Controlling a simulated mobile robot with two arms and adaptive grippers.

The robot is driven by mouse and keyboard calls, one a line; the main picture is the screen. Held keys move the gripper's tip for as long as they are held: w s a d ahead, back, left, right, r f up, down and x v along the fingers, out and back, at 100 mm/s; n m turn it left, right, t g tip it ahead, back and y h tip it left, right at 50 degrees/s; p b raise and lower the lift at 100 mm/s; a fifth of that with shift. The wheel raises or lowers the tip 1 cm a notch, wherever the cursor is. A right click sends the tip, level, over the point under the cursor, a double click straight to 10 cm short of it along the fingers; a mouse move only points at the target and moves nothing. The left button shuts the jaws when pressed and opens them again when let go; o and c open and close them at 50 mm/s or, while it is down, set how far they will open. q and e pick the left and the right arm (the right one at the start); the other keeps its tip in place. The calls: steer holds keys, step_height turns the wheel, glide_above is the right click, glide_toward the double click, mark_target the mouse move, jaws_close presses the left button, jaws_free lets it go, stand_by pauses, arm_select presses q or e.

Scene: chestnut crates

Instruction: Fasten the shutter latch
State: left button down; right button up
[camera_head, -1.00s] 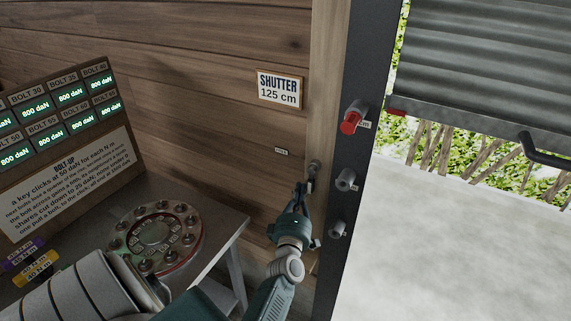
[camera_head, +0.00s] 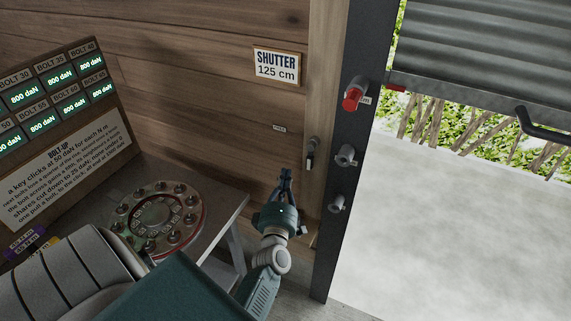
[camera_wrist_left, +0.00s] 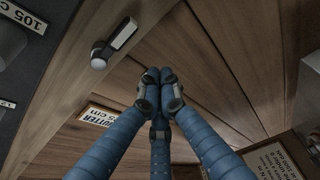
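The shutter latch (camera_head: 311,153) is a small grey lever on the wooden post left of the dark door frame. Its lever hangs down from the pivot. In the left wrist view the latch (camera_wrist_left: 115,42) shows a pale round knob and a short bar. My left gripper (camera_head: 287,174) is below and left of the latch, apart from it. In the left wrist view its blue fingers (camera_wrist_left: 157,76) meet at the tips with nothing between them. The corrugated shutter (camera_head: 485,58) is partly raised in the opening. My right gripper is out of view.
The dark frame carries a red-capped peg (camera_head: 353,97) and two grey pegs (camera_head: 345,155) below it. A "SHUTTER 125 cm" sign (camera_head: 277,67) hangs on the wall. A table holds a round bolted flange (camera_head: 158,217), with a display board (camera_head: 62,120) behind it.

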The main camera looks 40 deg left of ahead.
arm_select(q)
steer(key=v, duration=0.4)
steer(key=shift+r+p, duration=0.15)
steer(key=shift+p, duration=0.15)
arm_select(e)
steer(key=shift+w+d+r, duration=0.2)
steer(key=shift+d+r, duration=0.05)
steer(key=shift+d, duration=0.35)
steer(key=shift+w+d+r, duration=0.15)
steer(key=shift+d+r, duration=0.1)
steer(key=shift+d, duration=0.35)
arm_select(q)
steer(key=shift+d, duration=0.15)
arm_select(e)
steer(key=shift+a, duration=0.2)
